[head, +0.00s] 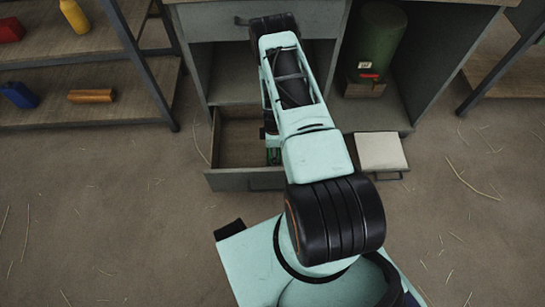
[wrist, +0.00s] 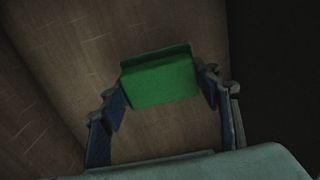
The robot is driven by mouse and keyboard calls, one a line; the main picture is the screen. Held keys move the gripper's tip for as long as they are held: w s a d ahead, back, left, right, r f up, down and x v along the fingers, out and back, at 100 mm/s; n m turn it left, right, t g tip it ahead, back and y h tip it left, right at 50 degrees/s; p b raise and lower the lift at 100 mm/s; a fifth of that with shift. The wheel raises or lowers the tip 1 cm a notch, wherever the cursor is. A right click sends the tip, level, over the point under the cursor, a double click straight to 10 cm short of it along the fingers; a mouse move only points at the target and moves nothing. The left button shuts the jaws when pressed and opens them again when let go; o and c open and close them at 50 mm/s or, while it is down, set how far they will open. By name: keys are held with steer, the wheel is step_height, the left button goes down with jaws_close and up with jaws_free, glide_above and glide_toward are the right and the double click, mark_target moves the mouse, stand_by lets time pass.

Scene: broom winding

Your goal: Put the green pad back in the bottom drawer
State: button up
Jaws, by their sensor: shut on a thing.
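The green pad (wrist: 160,82) is a flat green block with a raised lip along its far edge, between the two fingers of my gripper (wrist: 165,88) in the wrist view. My gripper is shut on it. The pad is over the brown wooden floor of the bottom drawer (wrist: 60,55); I cannot tell whether it touches that floor. In the head view the bottom drawer (head: 236,137) is pulled open, and my arm reaches over its right part. A small bit of green (head: 273,157) shows inside the drawer beside my arm, and the gripper is mostly hidden there.
The cabinet's upper drawer (head: 215,22) is shut, with an open shelf below it. A green cylinder (head: 376,42) stands in the right compartment. A pale box (head: 380,152) sits right of the open drawer. Shelves with small objects stand at left. The drawer's left half looks empty.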

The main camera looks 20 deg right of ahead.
steer(key=shift+f+b, duration=0.65)
steer(key=shift+f, duration=1.3)
steer(key=shift+f, duration=0.15)
steer(key=o, duration=1.1)
step_height(320, 180, up, 12)
steer(key=p, duration=0.4)
